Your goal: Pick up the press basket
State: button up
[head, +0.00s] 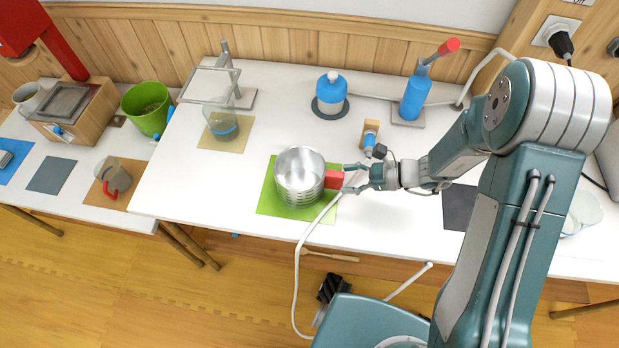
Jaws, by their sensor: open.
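The press basket (300,172) is a round silver metal vessel with ridged sides and a red handle (334,179) on its right. It stands upright on a green mat (268,200) on the white table. My gripper (352,178) is at the red handle, reaching in from the right with its fingers open around or beside the handle's end. I cannot tell from this view whether the fingers touch it.
A glass jar (222,125) on a tan mat stands behind left. A blue bottle (331,90), a blue pump device (415,95) and a small tap block (370,135) stand behind. A white hose (303,245) hangs over the front edge. A dark mat (459,206) lies right.

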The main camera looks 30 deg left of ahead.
aim_at(333, 178)
jog(key=x, duration=0.4)
jog(key=shift+w+a, duration=0.15)
jog(key=shift+a, duration=0.15)
jog(key=shift+d+r, duration=0.15)
jog(key=shift+d, duration=0.3)
grip_shut()
jog(key=shift+a, duration=0.25)
